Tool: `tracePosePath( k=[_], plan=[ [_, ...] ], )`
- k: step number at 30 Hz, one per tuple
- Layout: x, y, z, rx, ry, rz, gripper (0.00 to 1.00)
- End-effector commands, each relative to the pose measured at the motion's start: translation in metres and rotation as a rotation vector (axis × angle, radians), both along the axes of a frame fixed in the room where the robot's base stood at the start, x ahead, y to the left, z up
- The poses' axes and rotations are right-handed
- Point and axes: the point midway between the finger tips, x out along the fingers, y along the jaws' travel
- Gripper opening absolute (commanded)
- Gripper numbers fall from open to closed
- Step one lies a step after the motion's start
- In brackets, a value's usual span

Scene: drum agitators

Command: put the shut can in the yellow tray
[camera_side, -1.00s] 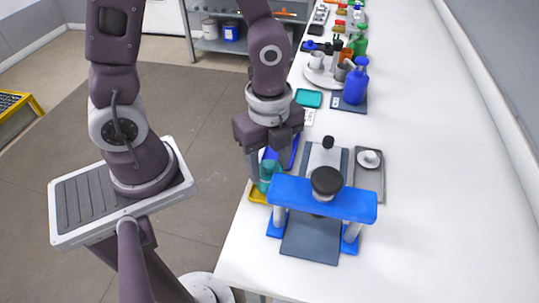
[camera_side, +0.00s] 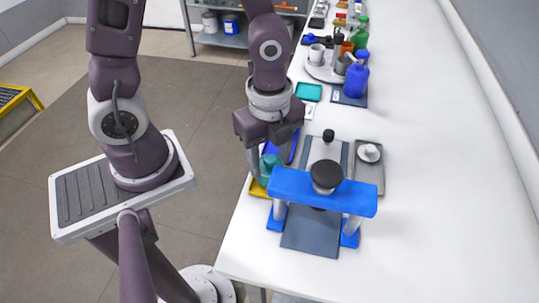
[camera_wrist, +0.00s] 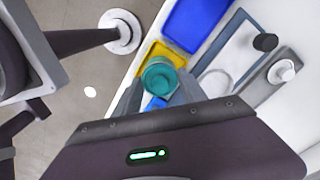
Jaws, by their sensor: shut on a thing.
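A teal can (camera_side: 270,168) with a closed top is between the fingers of my gripper (camera_side: 268,160), which is shut on it. In the wrist view the can (camera_wrist: 160,78) stands upright between the two fingertips (camera_wrist: 160,90). The yellow tray (camera_side: 257,189) lies at the left edge of the white table, under and beside the can. In the wrist view part of the yellow tray (camera_wrist: 152,50) shows past the can. I cannot tell whether the can touches the tray floor.
A blue press frame (camera_side: 322,194) with a black knob stands just right of the can. A blue tray (camera_wrist: 197,22) adjoins the yellow tray. A grey tray (camera_side: 368,180) with a white knobbed piece is further right. The table's right side is clear.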

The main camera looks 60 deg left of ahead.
Motion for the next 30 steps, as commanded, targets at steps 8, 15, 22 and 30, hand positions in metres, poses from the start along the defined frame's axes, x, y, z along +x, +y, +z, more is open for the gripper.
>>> tracePosePath(
  k=[8,15,22,30],
  plan=[
    [-0.0001,0.0001,-0.0004,0.0,0.0,0.0,0.1],
    [-0.0003,0.0001,-0.0024,0.001,0.001,0.001,0.1],
    [-0.0002,0.0,-0.005,0.0,0.001,0.001,0.1],
    [-0.0001,0.0001,-0.0049,0.0,0.0,0.001,0.63]
  ],
)
